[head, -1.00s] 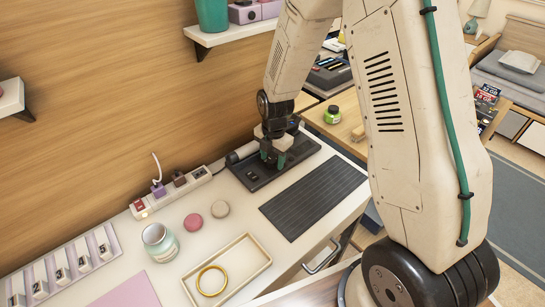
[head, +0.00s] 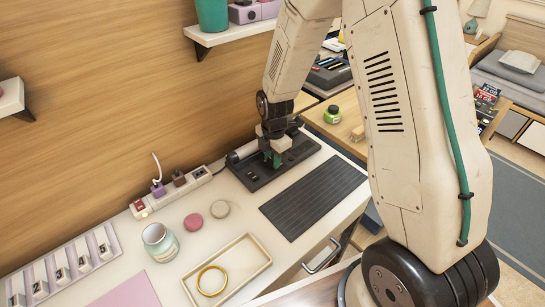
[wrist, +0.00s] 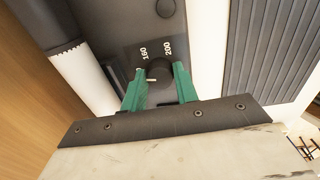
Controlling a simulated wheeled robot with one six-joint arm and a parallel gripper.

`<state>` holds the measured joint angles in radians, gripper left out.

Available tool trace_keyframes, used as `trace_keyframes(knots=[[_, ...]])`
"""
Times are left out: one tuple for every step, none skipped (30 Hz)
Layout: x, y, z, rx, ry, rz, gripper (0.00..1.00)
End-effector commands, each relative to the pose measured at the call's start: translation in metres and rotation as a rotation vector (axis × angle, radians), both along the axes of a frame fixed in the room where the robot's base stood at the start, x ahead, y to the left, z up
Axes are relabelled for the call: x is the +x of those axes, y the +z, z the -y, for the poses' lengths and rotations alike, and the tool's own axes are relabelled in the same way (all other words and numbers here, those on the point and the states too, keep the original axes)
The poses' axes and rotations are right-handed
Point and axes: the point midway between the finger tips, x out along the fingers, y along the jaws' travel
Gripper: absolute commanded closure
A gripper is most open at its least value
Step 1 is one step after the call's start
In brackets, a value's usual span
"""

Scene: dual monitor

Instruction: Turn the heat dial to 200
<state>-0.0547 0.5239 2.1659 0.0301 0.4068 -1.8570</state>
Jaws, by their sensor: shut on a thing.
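The heat dial (wrist: 158,75) is a dark round knob on a dark grey unit (wrist: 112,20). White numbers 160 and 200 are printed beside it, and a small white mark shows on the knob's near side. The mark does not visibly line up with 200. My gripper (wrist: 159,81) has its green fingers on either side of the knob, shut on it. In the head view my gripper (head: 272,158) reaches down onto the dark unit (head: 254,180) at the back of the desk, and its fingers hide the dial.
A dark ribbed mat (head: 315,195) lies just right of the unit. A power strip (head: 172,193) lies along the wall to the left. A cream tray (head: 250,276) with a yellow ring, a glass jar (head: 160,243) and two small discs stand nearer. A green jar (head: 332,114) stands behind.

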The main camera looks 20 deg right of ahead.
Motion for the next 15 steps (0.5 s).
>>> trace_keyframes(knots=[[0.0007,0.0005,-0.0001,0.0,-0.036,0.002,0.93],[0.0005,0.0006,-0.0002,0.0,-0.063,0.002,0.93],[0.0005,0.0006,-0.0002,0.0,-0.101,0.002,0.93],[0.0005,0.0006,-0.0003,0.001,-0.129,0.003,0.93],[0.0004,0.0007,-0.0002,0.0,-0.158,0.003,0.93],[0.0004,0.0007,-0.0002,0.0,-0.196,0.003,0.93],[0.0004,0.0007,-0.0003,0.0,-0.224,0.003,0.93],[0.0003,0.0007,-0.0003,0.001,-0.252,0.003,0.93],[0.0003,0.0007,-0.0004,0.0,-0.29,0.003,0.93],[0.0002,0.0007,-0.0005,0.001,-0.319,0.003,0.93],[0.0002,0.0007,-0.0005,0.0,-0.348,0.003,0.93],[0.0001,0.0008,-0.0007,0.001,-0.386,0.003,0.93],[0.0001,0.0008,-0.0007,0.0,-0.415,0.003,0.93],[0.0,0.0008,-0.0007,0.001,-0.443,0.003,0.93],[0.0,0.0008,-0.0008,0.0,-0.481,0.003,0.93]])
